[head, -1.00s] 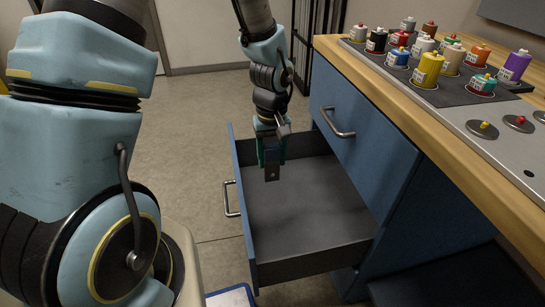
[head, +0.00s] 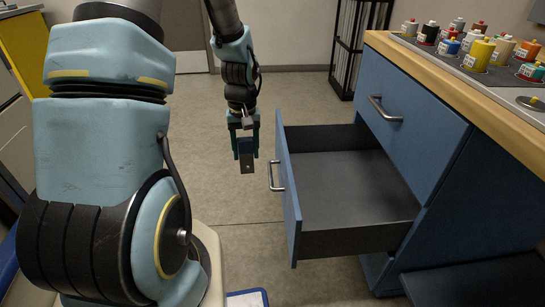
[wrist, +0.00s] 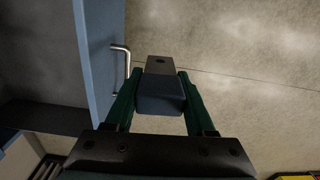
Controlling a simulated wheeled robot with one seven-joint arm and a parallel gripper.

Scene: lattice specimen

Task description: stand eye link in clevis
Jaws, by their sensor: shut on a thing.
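The eye link (head: 247,160) is a dark grey block with a small hole near its lower end in the head view. My gripper (head: 246,147) is shut on it, one green finger on each side, and it hangs pointing down in front of the open drawer. In the wrist view the link (wrist: 160,88) sits between the green fingers of my gripper (wrist: 160,95), its holed end pointing away from the gripper. I cannot make out a clevis in either view.
A blue cabinet drawer (head: 345,196) stands pulled open and looks empty, its handle (head: 275,176) facing my gripper. The wooden bench top (head: 440,75) holds several coloured cans at the right. A black rack (head: 357,45) stands behind. Bare floor (head: 195,135) lies left of the drawer.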

